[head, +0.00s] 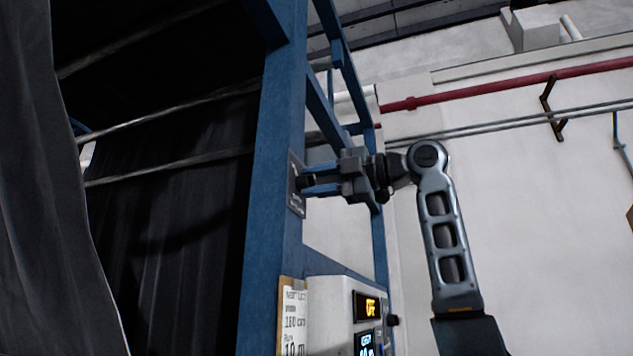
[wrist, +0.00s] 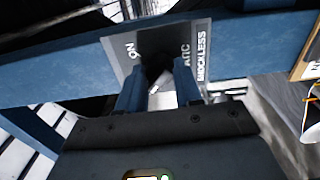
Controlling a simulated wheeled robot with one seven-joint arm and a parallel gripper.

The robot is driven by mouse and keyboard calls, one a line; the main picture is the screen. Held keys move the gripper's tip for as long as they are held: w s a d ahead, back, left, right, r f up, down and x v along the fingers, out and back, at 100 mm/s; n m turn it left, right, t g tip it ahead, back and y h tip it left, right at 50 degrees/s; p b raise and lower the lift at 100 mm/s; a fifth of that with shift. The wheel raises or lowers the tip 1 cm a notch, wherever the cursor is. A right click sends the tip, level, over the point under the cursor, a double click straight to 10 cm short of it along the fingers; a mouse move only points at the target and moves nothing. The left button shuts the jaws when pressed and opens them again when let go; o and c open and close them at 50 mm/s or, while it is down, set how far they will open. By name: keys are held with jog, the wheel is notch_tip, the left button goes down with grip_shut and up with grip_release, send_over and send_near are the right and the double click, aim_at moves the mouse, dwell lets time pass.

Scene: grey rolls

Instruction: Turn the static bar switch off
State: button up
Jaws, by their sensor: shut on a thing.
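The static bar switch is a dark knob (head: 307,181) on a small grey plate (head: 296,200) fixed to the blue upright post. My gripper (head: 312,181) reaches the plate from the right. Its two blue fingers (wrist: 159,82) are shut on the dark knob (wrist: 158,62), with a finger on each side. The fingers and shadow hide much of the knob, so I cannot tell which way it points.
A white box (head: 332,300) below has an orange display (head: 369,307) that appears to read "OFF". A clipboard sheet (head: 293,318) hangs beside it. The blue frame (head: 275,150) and dark curtains (head: 170,210) fill the left. A white wall (head: 540,200) with pipes stands at right.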

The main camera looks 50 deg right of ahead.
jog(key=o, duration=1)
jog(key=shift+o, duration=0.2)
jog(key=b+v, duration=0.2)
jog(key=v, duration=0.5)
jog(key=shift+s, duration=0.4)
jog(key=shift+d, duration=0.1)
